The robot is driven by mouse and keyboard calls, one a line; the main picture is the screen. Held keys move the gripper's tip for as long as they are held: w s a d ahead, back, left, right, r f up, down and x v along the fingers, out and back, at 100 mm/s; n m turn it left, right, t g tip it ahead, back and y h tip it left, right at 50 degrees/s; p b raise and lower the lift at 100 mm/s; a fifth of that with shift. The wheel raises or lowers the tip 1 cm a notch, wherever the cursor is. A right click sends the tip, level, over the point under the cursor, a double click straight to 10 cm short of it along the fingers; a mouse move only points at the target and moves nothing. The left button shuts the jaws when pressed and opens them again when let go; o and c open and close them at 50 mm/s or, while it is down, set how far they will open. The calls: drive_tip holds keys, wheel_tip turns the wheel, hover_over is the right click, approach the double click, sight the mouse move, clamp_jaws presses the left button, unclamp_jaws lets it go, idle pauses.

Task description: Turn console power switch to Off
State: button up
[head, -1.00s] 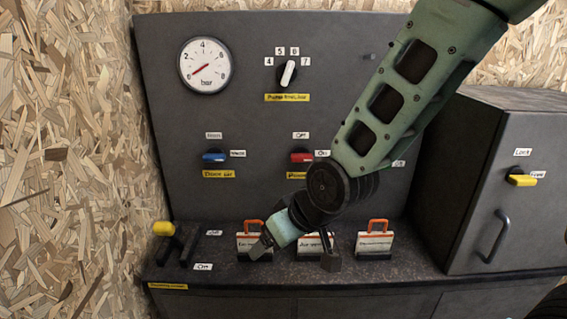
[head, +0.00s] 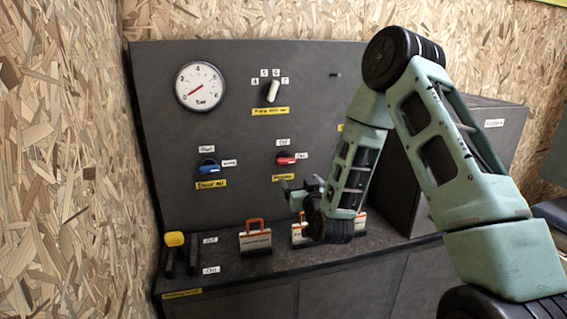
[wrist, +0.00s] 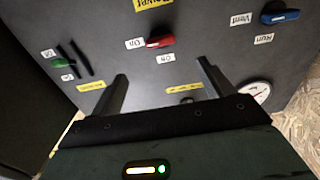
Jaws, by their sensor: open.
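The red power switch (head: 286,161) is on the upright console panel, above a yellow label and beside the Off label (head: 283,143) and the On label (head: 301,156). Its handle lies sideways, pointing toward On. The wrist view shows it upside down as a red handle (wrist: 160,41) near the top, with the Power label (wrist: 153,4) above. My gripper (wrist: 163,83) is open and empty, its two fingers apart below the switch in that picture. In the head view my gripper (head: 297,186) is just below and right of the switch, apart from it as far as I can tell.
A blue switch (head: 208,169) is left of the red one. A pressure gauge (head: 201,86) and a white selector knob (head: 273,90) are above. A green switch (wrist: 62,62) shows in the wrist view.

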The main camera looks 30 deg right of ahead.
sight(287, 163)
drive_tip(key=p+x, duration=0.3)
drive_tip(key=x, duration=1.3)
drive_tip(key=shift+p, duration=0.35)
drive_tip(key=c, duration=1)
